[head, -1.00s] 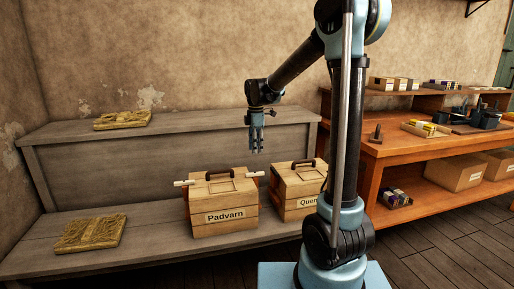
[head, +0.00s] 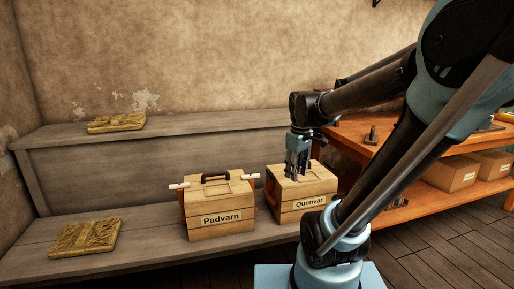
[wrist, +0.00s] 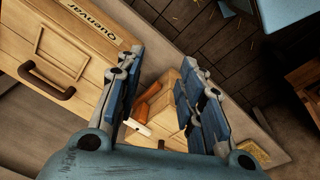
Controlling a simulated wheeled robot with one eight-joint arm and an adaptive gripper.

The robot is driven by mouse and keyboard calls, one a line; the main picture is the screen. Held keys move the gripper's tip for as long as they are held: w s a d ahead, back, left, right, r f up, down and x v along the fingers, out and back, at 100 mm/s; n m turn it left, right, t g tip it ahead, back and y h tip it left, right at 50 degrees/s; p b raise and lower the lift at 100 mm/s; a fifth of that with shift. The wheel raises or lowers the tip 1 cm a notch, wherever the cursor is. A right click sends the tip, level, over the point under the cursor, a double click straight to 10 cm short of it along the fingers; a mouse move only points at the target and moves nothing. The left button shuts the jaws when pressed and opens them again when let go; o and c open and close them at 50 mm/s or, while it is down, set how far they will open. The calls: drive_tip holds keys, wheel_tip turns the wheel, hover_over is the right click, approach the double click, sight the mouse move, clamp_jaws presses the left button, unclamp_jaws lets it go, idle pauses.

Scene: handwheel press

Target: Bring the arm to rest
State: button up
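My gripper (head: 297,172) hangs pointing down in front of the wooden box labelled Quenvar (head: 308,205) in the head view. In the wrist view its two fingers (wrist: 168,105) stand apart with nothing held between them. The Quenvar box (wrist: 85,45) with its dark handle fills the upper left of the wrist view. My arm reaches from the right, its column leaning across the right side of the head view. Whether the gripper touches the box cannot be told.
The wooden box labelled Padvarn (head: 220,215) stands left of it on the grey bench (head: 150,235), with pale rods at its sides. Straw-coloured mats (head: 85,237) lie on the bench and upper shelf. An orange wooden workbench (head: 350,140) stands behind my arm.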

drive_tip(key=s+d+f+m, duration=0.5)
drive_tip(key=s+f+m, duration=0.3)
drive_tip(key=s, duration=0.4)
drive_tip(key=shift+f+t, duration=0.4)
drive_tip(key=shift+f, duration=0.2)
